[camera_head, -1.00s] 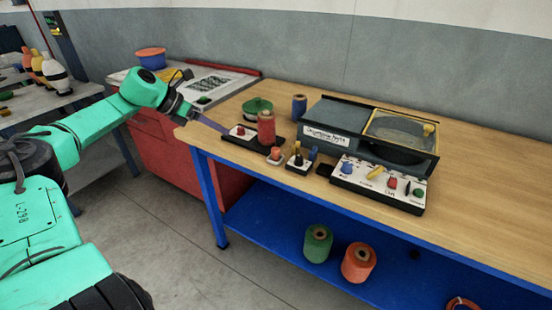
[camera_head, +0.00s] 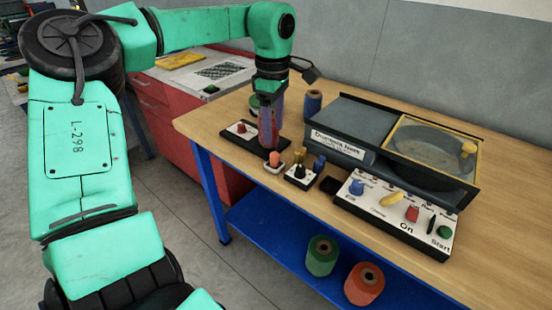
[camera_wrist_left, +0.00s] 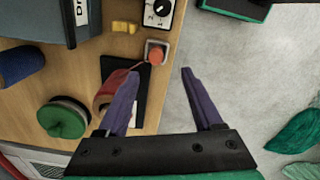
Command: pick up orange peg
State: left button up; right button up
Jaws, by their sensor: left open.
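The orange peg (camera_head: 275,159) stands on a small pale base near the front edge of the wooden table. It also shows in the left wrist view (camera_wrist_left: 155,57), a little beyond the fingertips and between their lines, nearer the left finger. My left gripper (camera_head: 269,128) points down just behind the peg in the head view. In the left wrist view the gripper (camera_wrist_left: 160,75) has its two purple fingers apart with nothing between them. A red spool (camera_wrist_left: 108,90) stands close beside the left finger; in the head view the fingers partly cover it. My right gripper is not in view.
A small dial box (camera_head: 302,175) stands right of the peg. The control panel (camera_head: 380,215) and grey machine (camera_head: 345,128) are farther right. A blue spool (camera_head: 313,102) and a green spool (camera_wrist_left: 63,118) stand behind. The lower shelf holds green (camera_head: 322,255) and orange (camera_head: 364,284) spools.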

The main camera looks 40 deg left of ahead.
aim_at(275, 154)
pick_arm(q)
jog(key=f, duration=0.3)
jog(key=shift+w+f, duration=0.4)
notch_tip(275, 154, down, 5)
jog(key=shift+a+f+p, duration=0.1)
jog(key=shift+p, duration=0.5)
jog(key=shift+f, duration=0.15)
jog(key=shift+c, duration=1.2)
grip_shut()
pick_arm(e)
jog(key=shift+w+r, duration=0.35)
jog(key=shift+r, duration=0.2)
